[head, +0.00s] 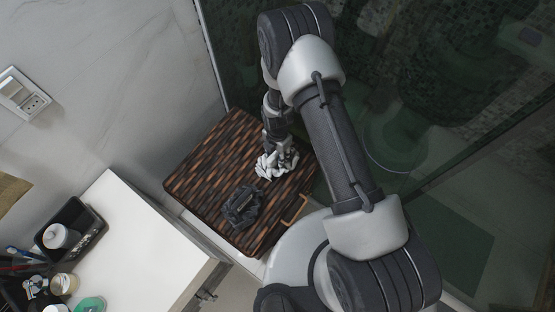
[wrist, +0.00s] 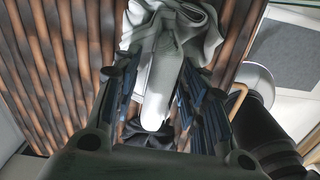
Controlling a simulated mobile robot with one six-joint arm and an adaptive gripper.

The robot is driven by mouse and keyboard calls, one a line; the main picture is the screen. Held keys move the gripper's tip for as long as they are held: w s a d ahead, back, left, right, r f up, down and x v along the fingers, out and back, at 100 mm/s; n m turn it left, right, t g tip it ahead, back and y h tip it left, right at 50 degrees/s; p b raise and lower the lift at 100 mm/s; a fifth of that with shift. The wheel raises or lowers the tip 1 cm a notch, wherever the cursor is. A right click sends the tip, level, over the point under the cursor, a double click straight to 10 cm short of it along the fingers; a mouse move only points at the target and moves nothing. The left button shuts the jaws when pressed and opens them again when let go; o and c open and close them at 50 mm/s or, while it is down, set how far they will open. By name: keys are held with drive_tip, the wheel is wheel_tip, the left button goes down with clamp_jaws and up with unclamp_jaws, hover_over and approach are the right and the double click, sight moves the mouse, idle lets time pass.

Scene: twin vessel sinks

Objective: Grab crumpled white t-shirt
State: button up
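The crumpled white t-shirt (head: 272,165) lies on top of a brown woven hamper lid (head: 205,170). My gripper (head: 279,150) points down at the shirt and covers part of it in the head view. In the wrist view the white cloth (wrist: 172,50) runs down between the two fingers of my gripper (wrist: 160,110), which stand apart on either side of it. Whether the fingers press on the cloth I cannot tell.
A dark crumpled cloth (head: 242,206) lies on the lid near the shirt. A white counter (head: 150,250) with a black tray (head: 70,232) and small jars stands at lower left. A glass panel (head: 450,150) stands close on the right.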

clamp_jaws()
idle(0.8)
